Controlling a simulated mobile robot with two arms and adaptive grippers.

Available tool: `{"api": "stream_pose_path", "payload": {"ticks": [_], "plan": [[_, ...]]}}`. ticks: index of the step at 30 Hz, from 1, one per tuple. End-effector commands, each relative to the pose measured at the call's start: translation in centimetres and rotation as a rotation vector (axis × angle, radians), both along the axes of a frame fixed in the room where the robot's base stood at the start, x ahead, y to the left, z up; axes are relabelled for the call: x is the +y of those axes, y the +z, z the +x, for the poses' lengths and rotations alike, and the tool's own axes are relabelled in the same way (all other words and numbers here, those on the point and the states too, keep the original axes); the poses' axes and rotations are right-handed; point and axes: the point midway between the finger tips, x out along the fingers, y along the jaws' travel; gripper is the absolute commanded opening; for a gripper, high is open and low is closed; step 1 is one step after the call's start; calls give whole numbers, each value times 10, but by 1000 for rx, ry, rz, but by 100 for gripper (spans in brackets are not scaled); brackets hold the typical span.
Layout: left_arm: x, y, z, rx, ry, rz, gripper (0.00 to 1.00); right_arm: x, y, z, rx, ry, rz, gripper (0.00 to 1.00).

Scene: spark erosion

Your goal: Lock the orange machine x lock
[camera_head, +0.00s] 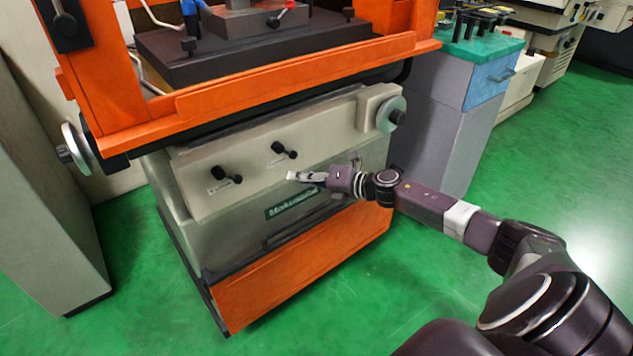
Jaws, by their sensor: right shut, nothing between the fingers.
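The orange machine (300,275) stands in front of me, with a beige front panel (240,152). Two small black lock levers sit on that panel: a left lever (226,175) and a right lever (283,150), each above or beside a small label too small to read. I cannot tell which one is the x lock. My right gripper (292,177) is shut and empty, in front of the panel, just below the right lever and apart from it. My left gripper is not in view.
Round handwheels stick out at the left (75,148) and right (391,114) of the machine. A grey cabinet (435,110) with a green top stands close on the right. A beige cabinet (45,200) stands at the left. The green floor (540,185) is open at right.

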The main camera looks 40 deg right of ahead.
Motion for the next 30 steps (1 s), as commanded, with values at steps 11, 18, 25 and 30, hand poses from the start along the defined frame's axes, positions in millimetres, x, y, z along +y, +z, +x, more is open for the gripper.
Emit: {"api": "stream_pose_path", "payload": {"ticks": [11,18,25,30], "plan": [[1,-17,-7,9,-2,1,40,-16,20,-49,3,4,-1,0],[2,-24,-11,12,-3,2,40,-21,27,-64,2,3,2,0],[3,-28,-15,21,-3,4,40,-22,30,-66,1,3,2,0],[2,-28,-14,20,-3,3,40,-22,29,-66,1,3,2,0]]}}
